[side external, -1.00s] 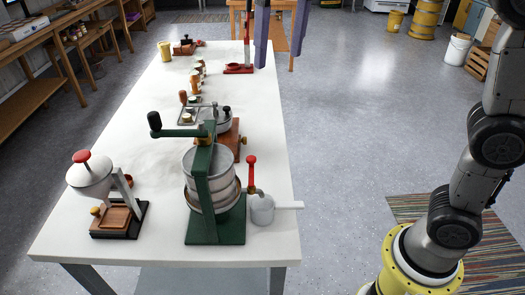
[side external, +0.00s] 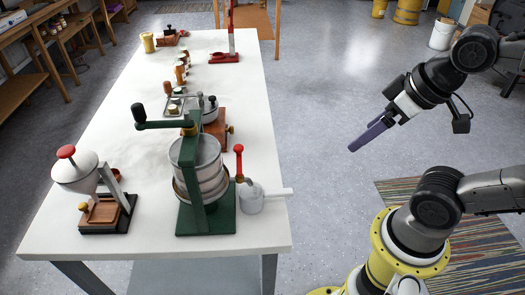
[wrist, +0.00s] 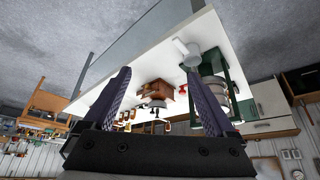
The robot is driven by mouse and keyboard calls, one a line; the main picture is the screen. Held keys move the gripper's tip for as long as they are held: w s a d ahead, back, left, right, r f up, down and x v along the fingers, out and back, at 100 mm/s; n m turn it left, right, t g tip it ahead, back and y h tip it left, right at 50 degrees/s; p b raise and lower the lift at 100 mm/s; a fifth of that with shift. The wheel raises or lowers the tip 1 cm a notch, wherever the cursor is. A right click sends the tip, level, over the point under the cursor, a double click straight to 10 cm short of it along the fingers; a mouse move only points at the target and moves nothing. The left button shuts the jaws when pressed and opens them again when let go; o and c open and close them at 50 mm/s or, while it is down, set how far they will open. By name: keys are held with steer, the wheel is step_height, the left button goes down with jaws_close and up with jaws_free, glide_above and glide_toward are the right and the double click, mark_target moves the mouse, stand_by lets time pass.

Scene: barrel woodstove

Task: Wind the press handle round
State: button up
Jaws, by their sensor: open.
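The press (side external: 203,175) has a green frame and a grey metal drum, and stands upright near the front of the white table. Its handle is a green crank arm with a dark knob (side external: 138,112) at the end, pointing left above the drum. The press also shows in the wrist view (wrist: 215,85), at the right. My gripper (side external: 355,148) is off the table's right side, apart from the press and pointing down and left. In the wrist view its two purple fingers (wrist: 158,100) stand wide apart with nothing between them.
A grey saucepan (side external: 251,199) and a red-knobbed lever (side external: 239,160) are right of the press. A white hopper device (side external: 80,170) stands left of it. Behind it are a brown wooden device (side external: 217,132) and several jars.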

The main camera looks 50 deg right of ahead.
steer(key=c, duration=0.5)
steer(key=w+a+r+m, duration=0.2)
steer(key=w+r, duration=0.6)
steer(key=r, duration=0.3)
steer(key=w+a+r+m, duration=0.1)
steer(key=w+a+r, duration=0.1)
steer(key=w+r, duration=0.75)
steer(key=n+g, duration=0.1)
steer(key=n, duration=0.2)
glide_above(137, 105)
steer(key=s, duration=0.5)
step_height(137, 105, down, 5)
steer(key=x, duration=1.3)
